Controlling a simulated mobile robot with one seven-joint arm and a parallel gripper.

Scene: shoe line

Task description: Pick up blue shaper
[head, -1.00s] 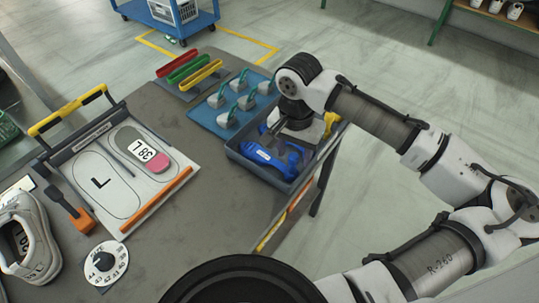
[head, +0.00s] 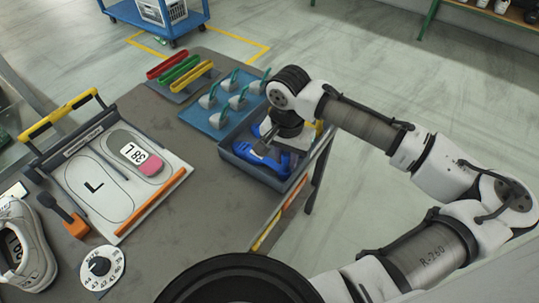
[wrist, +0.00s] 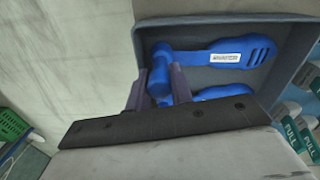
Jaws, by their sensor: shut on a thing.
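Blue shapers lie in the grey-blue bin (head: 262,178) at the table's right edge. In the wrist view, one blue shaper (wrist: 232,52) lies along the far side, with a white label and a slotted end. A second blue shaper (wrist: 222,91) is nearer, partly hidden by my gripper. My gripper (wrist: 158,88) reaches down into the bin, its fingers close around a blue part at the shapers' left end. It is shut on a blue shaper; which one the grasped part belongs to is hard to tell. In the head view my gripper (head: 266,146) covers part of the blue shaper (head: 243,158).
A blue tray with several teal-handled pieces (head: 219,121) adjoins the bin. Red, green and yellow bars (head: 181,71) lie beyond. A board marked L (head: 97,205), holding a shoe-size plate, lies at the left, near a shoe (head: 30,250). The table's middle is clear.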

